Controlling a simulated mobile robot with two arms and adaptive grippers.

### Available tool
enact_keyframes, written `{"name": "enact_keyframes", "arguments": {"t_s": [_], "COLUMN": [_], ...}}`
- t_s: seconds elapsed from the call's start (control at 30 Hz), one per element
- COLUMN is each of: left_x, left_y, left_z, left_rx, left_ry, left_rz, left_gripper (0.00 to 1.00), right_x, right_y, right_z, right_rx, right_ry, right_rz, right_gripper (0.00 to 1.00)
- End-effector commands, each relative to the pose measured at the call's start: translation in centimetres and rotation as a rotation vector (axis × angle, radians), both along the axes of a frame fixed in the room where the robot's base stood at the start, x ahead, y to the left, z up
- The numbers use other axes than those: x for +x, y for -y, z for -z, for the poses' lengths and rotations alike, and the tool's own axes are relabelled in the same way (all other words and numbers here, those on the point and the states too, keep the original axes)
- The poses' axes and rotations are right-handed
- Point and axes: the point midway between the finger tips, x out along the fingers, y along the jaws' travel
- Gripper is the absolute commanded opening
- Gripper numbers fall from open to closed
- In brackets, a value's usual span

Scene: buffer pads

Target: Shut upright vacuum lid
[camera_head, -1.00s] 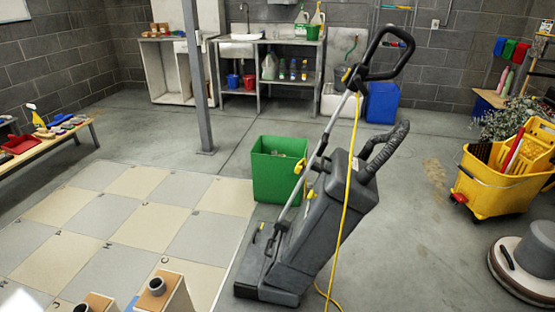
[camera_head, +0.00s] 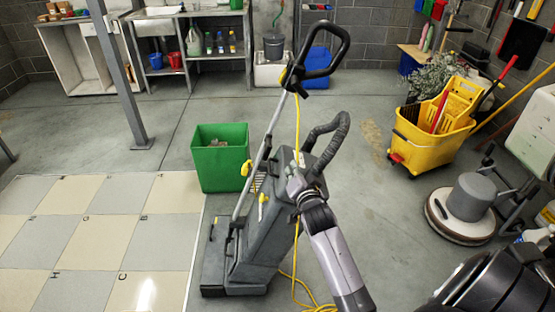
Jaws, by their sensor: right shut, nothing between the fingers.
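The grey upright vacuum (camera_head: 255,245) stands in the middle of the head view, leaning back, with a black loop handle (camera_head: 322,68) on a metal pole and a ribbed hose (camera_head: 335,128) at its upper right. My right gripper (camera_head: 296,178) is shut and empty. It is at the upper right of the vacuum body, overlapping it in the picture; whether it touches is unclear. My forearm hides part of the body's right side. A striped part and yellow clips show near the body's top; how far the lid stands open is hard to tell. My left gripper is out of view.
A green bin (camera_head: 220,160) stands just behind and left of the vacuum. A yellow cord (camera_head: 298,262) hangs beside it and lies on the floor. A yellow mop bucket (camera_head: 432,135) and a floor polisher (camera_head: 468,208) are at right. Checkered tiles (camera_head: 90,240) cover the left floor.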

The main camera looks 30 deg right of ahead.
Motion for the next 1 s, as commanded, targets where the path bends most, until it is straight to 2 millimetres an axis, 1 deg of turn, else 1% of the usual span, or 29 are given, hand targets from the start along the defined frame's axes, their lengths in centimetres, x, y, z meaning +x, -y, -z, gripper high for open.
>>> {"name": "enact_keyframes", "arguments": {"t_s": [0.3,0.43,0.5,0.63,0.8,1.0], "left_x": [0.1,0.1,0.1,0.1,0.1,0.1], "left_y": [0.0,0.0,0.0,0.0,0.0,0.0], "left_z": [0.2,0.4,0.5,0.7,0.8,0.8], "left_rx": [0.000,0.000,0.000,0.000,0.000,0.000], "left_ry": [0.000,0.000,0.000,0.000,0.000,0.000], "left_rz": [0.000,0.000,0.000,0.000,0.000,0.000], "left_gripper": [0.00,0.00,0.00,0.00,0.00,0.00], "right_x": [6.0,8.1,8.4,9.0,9.3,9.3], "right_y": [2.4,3.3,2.5,1.6,1.1,1.0], "right_z": [1.3,1.7,3.0,4.2,4.8,4.9], "right_rx": [-0.003,-0.002,0.004,0.002,-0.001,-0.001], "right_ry": [-0.003,-0.002,-0.006,-0.003,-0.004,-0.004], "right_rz": [-0.001,0.000,-0.002,-0.002,-0.002,-0.002], "right_gripper": [0.00,0.00,0.00,0.00,0.00,0.00]}}
